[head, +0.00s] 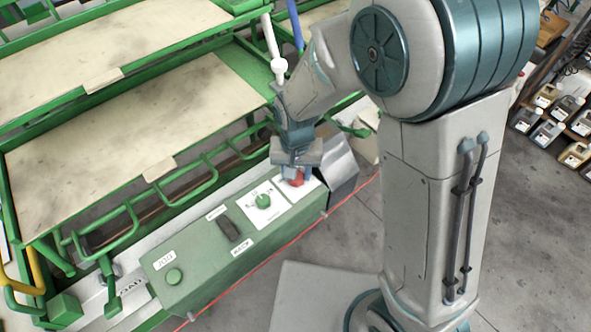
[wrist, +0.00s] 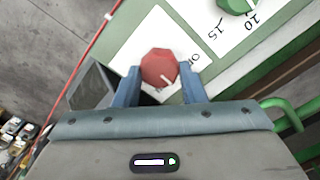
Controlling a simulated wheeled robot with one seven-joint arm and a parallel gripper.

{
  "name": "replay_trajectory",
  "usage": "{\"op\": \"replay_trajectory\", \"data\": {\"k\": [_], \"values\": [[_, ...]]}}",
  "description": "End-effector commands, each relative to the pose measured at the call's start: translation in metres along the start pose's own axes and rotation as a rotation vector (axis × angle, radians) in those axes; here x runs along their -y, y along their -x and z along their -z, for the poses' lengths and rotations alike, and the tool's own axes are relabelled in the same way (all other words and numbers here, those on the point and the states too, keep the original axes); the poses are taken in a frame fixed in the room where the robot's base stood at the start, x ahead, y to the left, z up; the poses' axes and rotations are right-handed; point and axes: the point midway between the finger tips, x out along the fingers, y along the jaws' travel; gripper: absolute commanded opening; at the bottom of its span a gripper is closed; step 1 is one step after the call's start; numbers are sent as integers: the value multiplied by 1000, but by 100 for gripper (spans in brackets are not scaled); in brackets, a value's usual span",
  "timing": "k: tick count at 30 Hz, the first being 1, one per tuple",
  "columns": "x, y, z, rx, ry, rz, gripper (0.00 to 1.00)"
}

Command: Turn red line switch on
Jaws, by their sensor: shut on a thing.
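In the head view the red switch (head: 294,179) shows at the box's far right end, partly covered by my gripper. My gripper (wrist: 160,82) has its two blue fingers on either side of the red knob, shut on it. In the head view my gripper (head: 292,172) points down onto the knob. Plate lettering beside the knob is partly hidden, so I cannot read the switch's position.
Green rails and racks with beige boards (head: 120,130) stand behind.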

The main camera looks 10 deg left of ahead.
Motion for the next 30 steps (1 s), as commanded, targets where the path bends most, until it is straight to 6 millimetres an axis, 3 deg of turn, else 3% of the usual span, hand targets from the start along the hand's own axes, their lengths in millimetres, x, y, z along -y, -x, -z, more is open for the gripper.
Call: {"op": "replay_trajectory", "data": {"k": [18, 30], "values": [[-1, 2, 0, -1, -540, 1, 14], [-1, 1, 0, -1, -710, 1, 14]]}}
